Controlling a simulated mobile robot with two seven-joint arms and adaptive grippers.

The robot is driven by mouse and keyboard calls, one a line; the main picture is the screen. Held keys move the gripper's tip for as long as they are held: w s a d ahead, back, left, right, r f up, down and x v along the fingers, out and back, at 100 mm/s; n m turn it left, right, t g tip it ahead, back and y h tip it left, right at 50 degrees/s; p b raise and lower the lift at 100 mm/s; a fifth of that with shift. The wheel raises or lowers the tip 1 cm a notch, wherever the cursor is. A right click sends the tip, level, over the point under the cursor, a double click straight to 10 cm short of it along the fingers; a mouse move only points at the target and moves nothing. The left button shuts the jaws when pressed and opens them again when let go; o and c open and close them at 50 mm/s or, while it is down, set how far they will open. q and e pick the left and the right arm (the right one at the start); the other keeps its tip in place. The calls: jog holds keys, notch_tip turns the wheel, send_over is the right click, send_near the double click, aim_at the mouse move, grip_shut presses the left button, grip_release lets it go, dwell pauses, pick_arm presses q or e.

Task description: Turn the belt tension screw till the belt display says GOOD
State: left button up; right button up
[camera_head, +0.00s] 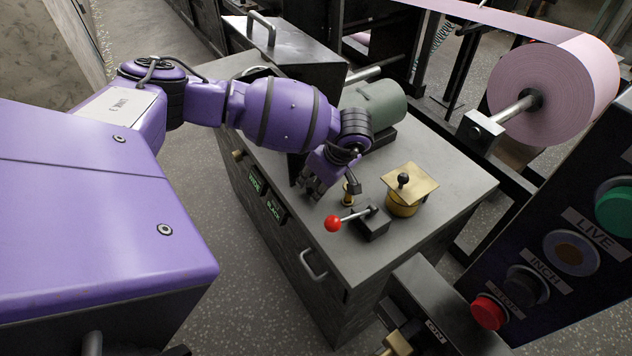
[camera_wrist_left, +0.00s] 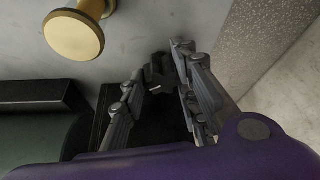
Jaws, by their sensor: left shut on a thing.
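My left gripper (camera_head: 318,182) is low over the grey cabinet top, near its front edge. In the left wrist view its fingers (camera_wrist_left: 160,66) are shut on a small dark part (camera_wrist_left: 157,82), whose shape is mostly hidden. A small brass post (camera_head: 348,190) stands just right of the gripper; a round brass head (camera_wrist_left: 73,36) shows apart from the fingers in the left wrist view. A brass knob (camera_head: 238,155) sits at the cabinet's front left. Of two small green-lettered displays on the front, the lower (camera_head: 273,210) seems to read SLACK; the upper (camera_head: 256,184) is too small to read surely. My right gripper is out of view.
A red-knobbed lever (camera_head: 333,223) and a brass pot with a square lid (camera_head: 412,180) stand right of the gripper. A green motor (camera_head: 378,103) lies behind. A button panel (camera_head: 560,265) is at right, below a pink roll (camera_head: 548,88).

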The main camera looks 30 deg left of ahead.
pick_arm(q)
jog(key=o, duration=1)
jog(key=shift+w+r, duration=0.25)
jog(key=shift+w, duration=0.15)
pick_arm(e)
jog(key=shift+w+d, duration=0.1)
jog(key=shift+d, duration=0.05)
pick_arm(q)
jog(key=shift+s+f, duration=0.15)
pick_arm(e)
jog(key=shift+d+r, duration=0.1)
pick_arm(q)
jog(key=v, duration=1.2)
